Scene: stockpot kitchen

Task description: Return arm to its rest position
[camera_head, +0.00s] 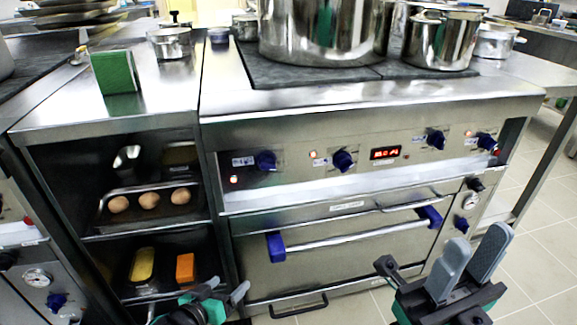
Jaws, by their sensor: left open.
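My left gripper (224,288) shows at the bottom edge, left of centre, in front of the lower shelf and the oven. Its two grey fingers stand apart with nothing seen between them. My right gripper (482,244) is at the lower right, in front of the oven's right end and the floor. Its grey fingers point up, with a gap and nothing held between them. Most of both arms is out of the picture.
The stove (290,100) carries a large stockpot (315,35) and a smaller pot (440,42). The oven handle (350,238) juts forward. A green box (114,72) stands on the left counter, above shelves with a tray of eggs (149,200). Tiled floor (545,205) is clear at right.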

